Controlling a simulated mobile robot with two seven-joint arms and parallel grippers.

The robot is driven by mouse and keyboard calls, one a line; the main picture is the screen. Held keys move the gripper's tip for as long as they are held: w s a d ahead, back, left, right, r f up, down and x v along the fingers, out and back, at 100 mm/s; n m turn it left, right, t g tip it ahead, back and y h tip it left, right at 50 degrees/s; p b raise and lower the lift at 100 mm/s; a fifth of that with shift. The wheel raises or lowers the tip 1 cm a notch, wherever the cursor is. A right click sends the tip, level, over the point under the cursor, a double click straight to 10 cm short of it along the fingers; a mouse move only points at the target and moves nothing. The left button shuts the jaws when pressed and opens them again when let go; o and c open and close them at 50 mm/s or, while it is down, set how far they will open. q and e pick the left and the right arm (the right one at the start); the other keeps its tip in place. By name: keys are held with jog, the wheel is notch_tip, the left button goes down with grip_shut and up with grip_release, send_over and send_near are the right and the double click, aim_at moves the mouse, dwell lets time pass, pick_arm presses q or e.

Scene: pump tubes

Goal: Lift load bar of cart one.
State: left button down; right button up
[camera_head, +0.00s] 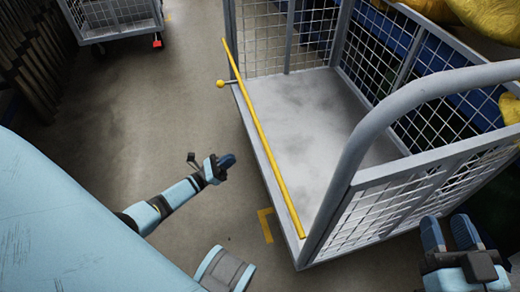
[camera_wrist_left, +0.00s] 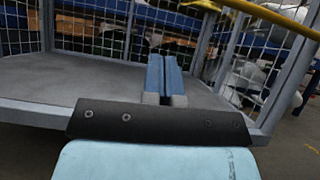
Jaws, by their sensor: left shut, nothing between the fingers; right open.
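The yellow load bar (camera_head: 262,138) runs along the open near-left side of the grey mesh cart (camera_head: 310,110). A yellow ball knob (camera_head: 220,83) sticks out to the left close to its far end. The bar also crosses the top right of the left wrist view (camera_wrist_left: 275,14), above the cart floor (camera_wrist_left: 50,85). My left gripper (camera_head: 228,161) is shut and empty, left of the bar and apart from it. Its blue fingers (camera_wrist_left: 164,75) are together and point toward the cart. My right gripper (camera_head: 449,233) is open and empty by the cart's near mesh end.
The cart's floor is bare, with a thick grey handle rail (camera_head: 400,100) at its near end. Another mesh cart (camera_head: 115,18) stands at the far left. Yellow sacks (camera_head: 490,18) lie behind the cart at right. Open concrete floor (camera_head: 150,100) lies left of the bar.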

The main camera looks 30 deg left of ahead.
pick_arm(q)
jog(key=shift+a+f+m+h, duration=0.15)
jog(key=shift+f+m+h, duration=0.1)
jog(key=shift+m+h, duration=0.2)
jog(key=s+r+x, duration=0.1)
jog(key=x, duration=1.2)
jog(key=shift+a+r, duration=0.4)
jog(key=shift+r, duration=0.05)
jog(key=shift+r, duration=0.1)
